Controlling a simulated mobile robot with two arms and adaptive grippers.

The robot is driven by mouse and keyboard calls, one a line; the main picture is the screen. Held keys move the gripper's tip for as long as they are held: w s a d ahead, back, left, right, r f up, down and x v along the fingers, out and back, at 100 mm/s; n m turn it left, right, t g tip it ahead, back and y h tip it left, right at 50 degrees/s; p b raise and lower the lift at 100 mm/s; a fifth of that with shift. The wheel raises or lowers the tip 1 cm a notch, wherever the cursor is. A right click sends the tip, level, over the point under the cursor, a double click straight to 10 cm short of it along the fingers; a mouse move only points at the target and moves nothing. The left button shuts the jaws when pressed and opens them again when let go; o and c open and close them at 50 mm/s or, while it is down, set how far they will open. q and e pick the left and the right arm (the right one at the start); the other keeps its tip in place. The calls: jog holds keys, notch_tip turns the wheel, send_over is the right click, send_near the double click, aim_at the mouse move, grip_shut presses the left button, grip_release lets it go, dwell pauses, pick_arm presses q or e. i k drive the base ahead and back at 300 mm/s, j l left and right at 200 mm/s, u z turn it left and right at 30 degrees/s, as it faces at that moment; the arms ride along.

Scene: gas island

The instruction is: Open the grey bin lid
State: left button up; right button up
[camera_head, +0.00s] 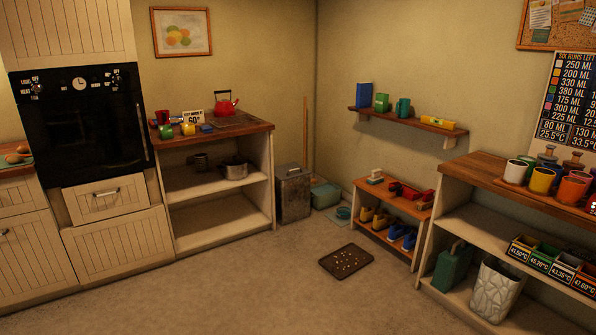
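The grey bin (294,196) stands on the floor in the corner, against the right side of the open cabinet. Its lid (293,171) lies across the top and looks closed, with a small darker piece on it that may be a handle. Neither of my grippers is in the head view.
A teal tub (325,194) and an upright pole (305,135) are close to the bin's right. A shoe rack (391,222) stands further right, with a dark mat (346,261) before it. The open cabinet (215,185) borders the bin's left.

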aim_at(288, 168)
jog(key=i, duration=4.6)
